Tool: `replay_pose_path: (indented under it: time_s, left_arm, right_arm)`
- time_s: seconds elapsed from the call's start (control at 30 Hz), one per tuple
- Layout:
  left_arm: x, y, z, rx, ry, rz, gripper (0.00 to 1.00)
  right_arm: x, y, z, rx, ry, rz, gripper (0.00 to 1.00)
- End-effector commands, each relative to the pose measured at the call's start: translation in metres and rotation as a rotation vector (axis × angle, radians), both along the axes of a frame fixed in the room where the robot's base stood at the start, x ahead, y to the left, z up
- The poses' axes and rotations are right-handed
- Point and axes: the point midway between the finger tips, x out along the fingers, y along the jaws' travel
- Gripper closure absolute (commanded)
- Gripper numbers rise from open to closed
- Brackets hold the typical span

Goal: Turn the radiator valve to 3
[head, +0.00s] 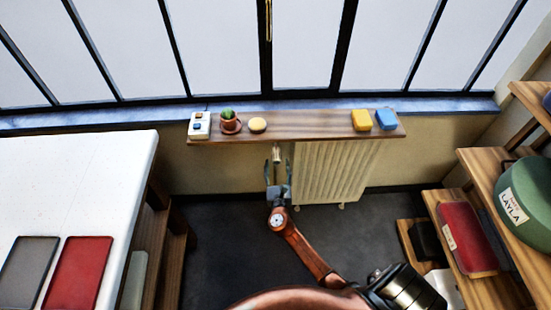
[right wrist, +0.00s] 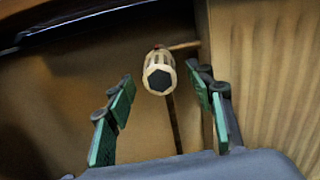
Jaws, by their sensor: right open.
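The radiator valve (right wrist: 158,74) is a cream ribbed knob with a dark hexagonal end cap and a small red mark at its top. No numbers on it can be read. In the head view the valve (head: 277,154) sits at the upper left of the cream radiator (head: 325,172), under the shelf. My right gripper (head: 278,172) is open just in front of the valve. In the right wrist view its green-padded fingers (right wrist: 165,115) stand apart on either side below the knob, and I see no contact. My left gripper is not in view.
A white table (head: 75,180) stands left.

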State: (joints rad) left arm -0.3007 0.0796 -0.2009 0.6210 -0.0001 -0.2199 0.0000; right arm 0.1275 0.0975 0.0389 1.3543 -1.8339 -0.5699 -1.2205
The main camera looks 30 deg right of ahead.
Motion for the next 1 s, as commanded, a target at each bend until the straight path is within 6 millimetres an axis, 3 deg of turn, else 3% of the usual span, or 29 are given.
replay_pose_path:
  time_s: [0.3, 0.67, 1.0]
  left_arm:
    - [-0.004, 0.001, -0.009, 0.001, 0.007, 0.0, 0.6]
    - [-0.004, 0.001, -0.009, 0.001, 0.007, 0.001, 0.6]
    - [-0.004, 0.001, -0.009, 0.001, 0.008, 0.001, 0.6]
  right_arm:
    - [0.035, -0.021, -0.003, 0.002, 0.002, 0.001, 0.51]
    - [0.038, -0.023, -0.002, 0.004, 0.002, 0.001, 0.52]
    - [0.038, -0.023, -0.002, 0.005, 0.002, 0.001, 0.75]
